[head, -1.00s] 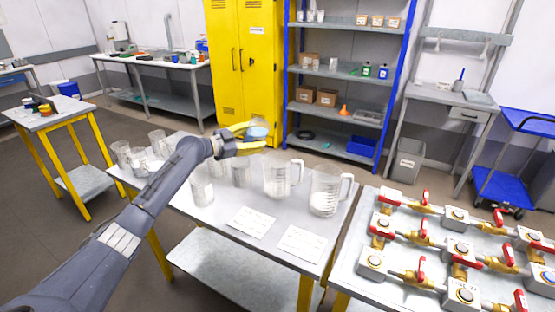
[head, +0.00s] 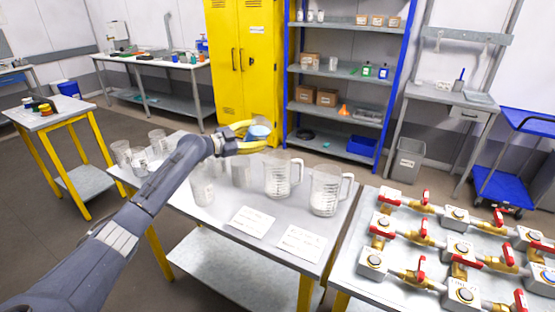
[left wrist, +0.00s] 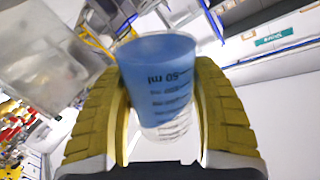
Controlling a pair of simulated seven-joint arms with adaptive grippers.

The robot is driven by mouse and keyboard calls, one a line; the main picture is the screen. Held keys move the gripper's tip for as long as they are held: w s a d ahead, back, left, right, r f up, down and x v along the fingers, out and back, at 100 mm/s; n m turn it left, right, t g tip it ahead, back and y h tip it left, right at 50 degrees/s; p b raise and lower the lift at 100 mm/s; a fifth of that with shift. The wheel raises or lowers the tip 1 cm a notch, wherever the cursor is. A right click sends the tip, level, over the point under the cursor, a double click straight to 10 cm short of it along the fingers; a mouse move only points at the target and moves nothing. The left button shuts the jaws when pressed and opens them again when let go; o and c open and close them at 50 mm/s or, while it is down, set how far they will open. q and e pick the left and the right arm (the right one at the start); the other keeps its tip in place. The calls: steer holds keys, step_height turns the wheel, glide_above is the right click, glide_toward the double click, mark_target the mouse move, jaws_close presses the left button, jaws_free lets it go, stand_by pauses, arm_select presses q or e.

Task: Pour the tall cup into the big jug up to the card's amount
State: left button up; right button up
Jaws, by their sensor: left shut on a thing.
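My left gripper (head: 250,136) has yellow padded fingers and is shut on a clear graduated cup (head: 259,132) with blue liquid, held above the far side of the table. In the left wrist view the cup (left wrist: 160,85) sits between both fingers, with a 50 ml mark readable. I cannot tell how far it is tilted. Two clear jugs with handles stand to its right on the table, the left jug (head: 278,178) and the right jug (head: 325,192). Two white cards lie in front, a left card (head: 251,221) and a right card (head: 301,242); their writing is too small to read.
Several clear beakers stand on the table (head: 222,215), including a near one (head: 202,188), one behind it (head: 241,174) and others at the far left (head: 140,158). A second table with valves (head: 460,250) is at the right. A yellow cabinet (head: 240,70) stands behind.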

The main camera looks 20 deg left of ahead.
arm_select(q)
steer(key=shift+s+d+r+m, duration=0.1)
steer(key=shift+d+r+m, duration=0.2)
steer(key=shift+m, duration=0.2)
stand_by(0.6)
steer(key=shift+f+m+y, duration=0.2)
steer(key=shift+m+y, duration=0.1)
steer(key=shift+m, duration=0.4)
stand_by(1.2)
steer(key=shift+r+m+y+p, duration=0.35)
steer(key=shift+r+m, duration=0.2)
steer(key=shift+m, duration=0.15)
stand_by(1.7)
steer(key=shift+f+m, duration=0.1)
steer(key=shift+m, duration=0.2)
stand_by(0.7)
